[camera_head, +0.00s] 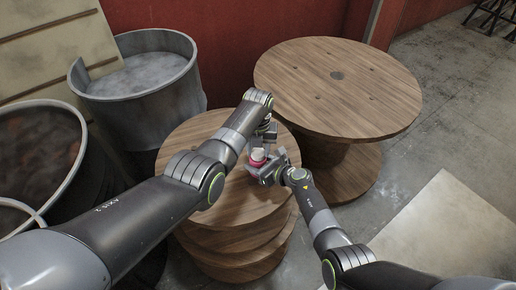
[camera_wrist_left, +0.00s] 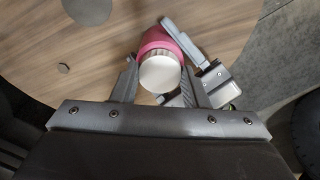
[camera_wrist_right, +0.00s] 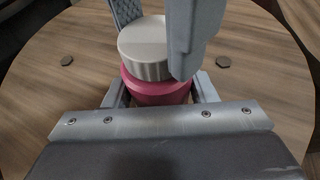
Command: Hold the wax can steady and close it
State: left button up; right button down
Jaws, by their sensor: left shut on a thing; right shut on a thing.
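The pink wax can (camera_head: 257,174) stands on the near wooden spool, with its silver lid (camera_wrist_right: 145,48) on top. In the right wrist view the can's body (camera_wrist_right: 155,92) is between the fingers of my right gripper (camera_wrist_right: 160,88), which is shut on it from the side. My left gripper (camera_wrist_left: 157,72) reaches from above, its fingers either side of the lid, which also shows in the left wrist view (camera_wrist_left: 160,74). The lid sits at the can's mouth; I cannot tell whether it is fully seated. In the head view the grippers hide much of the can.
The near spool top (camera_head: 180,150) is otherwise clear. A larger wooden spool (camera_head: 340,85) stands behind it to the right. A grey metal tub (camera_head: 140,95) and a dark barrel (camera_head: 40,150) stand at the left. A pale panel (camera_head: 445,230) lies on the floor at right.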

dwell(0.3)
pick_arm(q)
jog(key=o, duration=0.9)
